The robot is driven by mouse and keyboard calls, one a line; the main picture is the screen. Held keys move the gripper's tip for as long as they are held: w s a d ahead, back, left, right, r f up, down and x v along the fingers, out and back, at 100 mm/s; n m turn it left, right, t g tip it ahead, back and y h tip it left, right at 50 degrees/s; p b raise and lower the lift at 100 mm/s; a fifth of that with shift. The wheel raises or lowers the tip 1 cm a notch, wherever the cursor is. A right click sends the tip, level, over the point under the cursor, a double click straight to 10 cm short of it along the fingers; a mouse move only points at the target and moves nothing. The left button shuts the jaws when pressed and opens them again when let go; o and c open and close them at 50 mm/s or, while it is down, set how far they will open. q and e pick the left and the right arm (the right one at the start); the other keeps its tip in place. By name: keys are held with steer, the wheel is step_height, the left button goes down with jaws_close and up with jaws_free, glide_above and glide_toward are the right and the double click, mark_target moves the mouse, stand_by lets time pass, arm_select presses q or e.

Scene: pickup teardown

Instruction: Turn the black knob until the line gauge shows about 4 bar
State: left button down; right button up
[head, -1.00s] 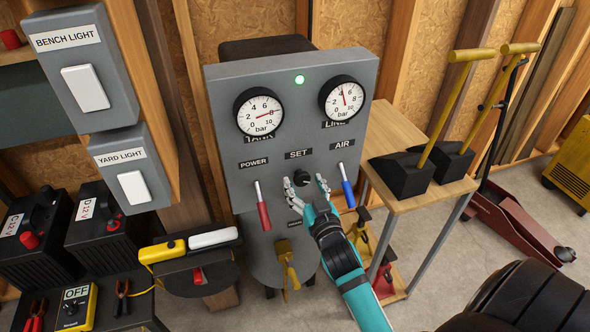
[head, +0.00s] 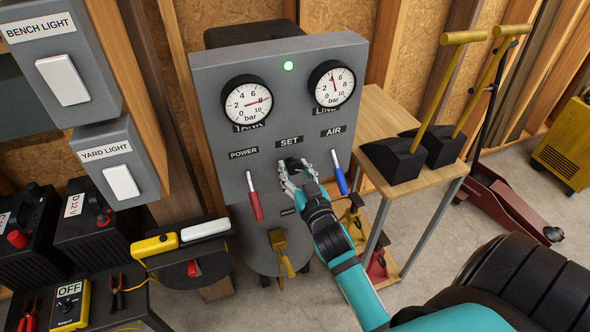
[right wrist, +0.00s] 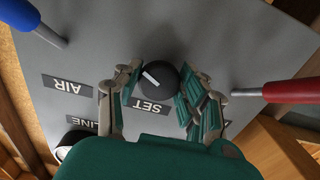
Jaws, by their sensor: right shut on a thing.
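The black knob (right wrist: 158,78) sits on the grey panel (head: 208,110) by the SET label. In the right wrist view its white mark points to the upper left. My right gripper (right wrist: 155,88) is shut on the knob, with fingers on either side of it. In the head view the gripper (head: 296,172) partly hides the knob. The line gauge (head: 331,85) is the right dial, and its needle points nearly straight up, around 4 to 5 bar. The tank gauge (head: 247,103) reads near 8. My left gripper is not in view.
A red POWER lever (head: 254,198) and a blue AIR lever (head: 340,176) flank the knob closely. A green lamp (head: 289,66) is lit above. A wooden table (head: 385,108) with black-and-yellow tools stands to the right. A yellow-handled valve (head: 281,250) hangs below.

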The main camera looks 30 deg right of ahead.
steer(key=shift+r+n+p, duration=0.2)
steer(key=shift+n+p, duration=0.2)
steer(key=shift+n, duration=0.5)
steer(key=shift+f+n+p, duration=0.15)
steer(key=shift+n+p, duration=0.15)
steer(key=shift+n, duration=0.1)
steer(key=o, duration=1.2)
steer(key=v, duration=1.2)
